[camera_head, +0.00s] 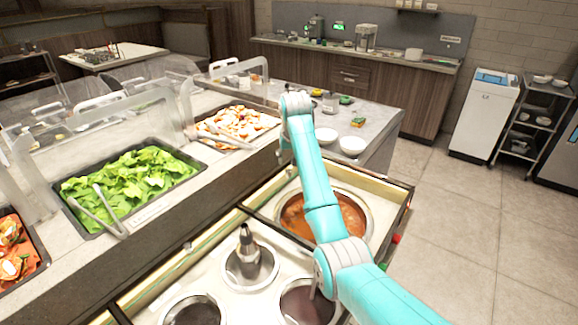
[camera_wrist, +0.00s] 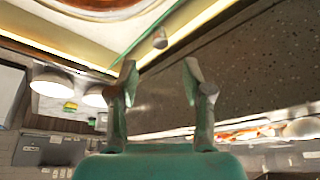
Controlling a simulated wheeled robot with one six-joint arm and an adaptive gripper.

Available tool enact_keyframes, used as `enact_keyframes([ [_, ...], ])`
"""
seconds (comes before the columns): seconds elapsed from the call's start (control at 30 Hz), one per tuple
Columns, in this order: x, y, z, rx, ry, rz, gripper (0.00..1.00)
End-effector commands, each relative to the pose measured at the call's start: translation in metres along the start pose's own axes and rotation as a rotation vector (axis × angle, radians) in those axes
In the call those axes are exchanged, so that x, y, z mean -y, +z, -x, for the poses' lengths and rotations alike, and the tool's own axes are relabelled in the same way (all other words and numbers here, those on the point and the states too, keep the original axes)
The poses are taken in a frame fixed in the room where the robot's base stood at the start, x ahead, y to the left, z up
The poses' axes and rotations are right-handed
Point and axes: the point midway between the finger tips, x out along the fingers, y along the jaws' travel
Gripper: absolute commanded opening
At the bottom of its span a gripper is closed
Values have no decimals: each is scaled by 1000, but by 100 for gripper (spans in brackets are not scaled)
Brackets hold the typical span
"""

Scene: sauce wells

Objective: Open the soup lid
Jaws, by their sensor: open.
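My gripper (camera_wrist: 160,66) is open and empty in the wrist view, its two fingers apart. Its fingers cannot be made out in the head view, where my teal arm crosses the station. A round well of orange-brown soup (camera_head: 352,217) lies partly behind my arm in the head view. No lid can be made out clearly over it. Part of a round soup well (camera_wrist: 100,8) shows at the top edge of the wrist view. A small grey knob (camera_wrist: 160,39) shows beyond the gap between the fingers; I cannot tell what it belongs to.
A metal dispenser (camera_head: 246,257) stands in another well, with a dark sauce well (camera_head: 310,303) nearby. The lettuce tray (camera_head: 127,178) with tongs is at the left. White bowls (camera_head: 352,145) stand on the counter behind. Open floor lies to the right.

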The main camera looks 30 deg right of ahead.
Motion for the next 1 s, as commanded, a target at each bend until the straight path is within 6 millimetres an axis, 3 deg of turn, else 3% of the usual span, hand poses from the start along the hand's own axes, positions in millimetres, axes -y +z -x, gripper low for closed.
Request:
enact_keyframes([
  [0.1, 0, -1, 19, -2, 0, 0, 50],
  [0.3, 0, 0, 35, 0, 0, 0, 50],
  [1.0, 0, 0, 37, 1, 0, 0, 50],
])
